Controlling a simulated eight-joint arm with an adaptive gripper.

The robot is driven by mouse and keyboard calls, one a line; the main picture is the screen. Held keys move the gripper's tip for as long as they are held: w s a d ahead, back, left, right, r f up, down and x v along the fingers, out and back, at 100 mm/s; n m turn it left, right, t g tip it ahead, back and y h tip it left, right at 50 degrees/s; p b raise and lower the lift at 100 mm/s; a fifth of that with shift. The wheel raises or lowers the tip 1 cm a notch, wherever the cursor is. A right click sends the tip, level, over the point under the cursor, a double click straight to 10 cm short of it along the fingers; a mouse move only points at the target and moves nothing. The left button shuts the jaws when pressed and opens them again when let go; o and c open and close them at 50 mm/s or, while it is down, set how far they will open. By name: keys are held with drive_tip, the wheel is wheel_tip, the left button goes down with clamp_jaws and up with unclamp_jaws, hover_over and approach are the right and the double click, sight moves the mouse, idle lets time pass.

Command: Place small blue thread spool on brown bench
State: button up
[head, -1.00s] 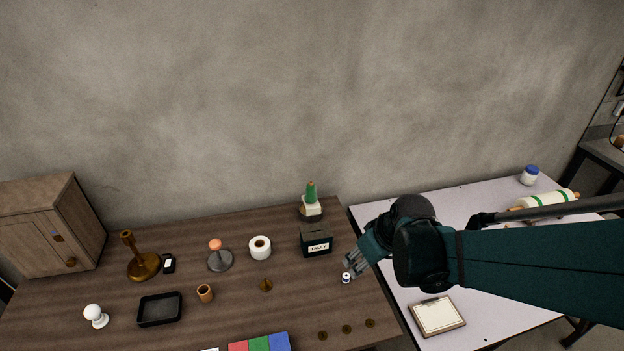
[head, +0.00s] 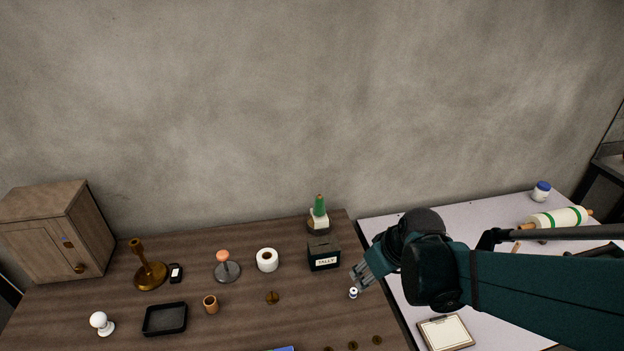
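The small spool (head: 353,293), white with a dark blue band, is at the right side of the brown bench (head: 240,325). It shows just below my gripper's fingertips (head: 358,281). My gripper comes in from the right, its grey fingers pointing down and left. The fingers look close around or just above the spool. At this size I cannot tell whether they grip it, or whether the spool touches the bench top.
A black tally box (head: 324,254) stands just behind the gripper. Several brown discs (head: 352,345) lie at the front edge. A white table (head: 395,222) adjoins on the right, with a clipboard (head: 446,332). A paper roll (head: 267,260) and black tray (head: 165,319) stand further left.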

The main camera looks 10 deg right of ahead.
drive_tip(key=s+a+r+m+t, duration=0.1)
drive_tip(key=s+a+r, duration=0.1)
drive_tip(key=r, duration=0.5)
drive_tip(key=s+a+r+m+t+h, duration=0.1)
drive_tip(key=s+a+r+m, duration=0.1)
drive_tip(key=s+r, duration=0.3)
drive_tip(key=shift+a+r+t, duration=0.4)
drive_tip(key=shift+a+r, duration=0.15)
drive_tip(key=shift+r, duration=0.45)
drive_tip(key=shift+s, duration=0.1)
idle(0.5)
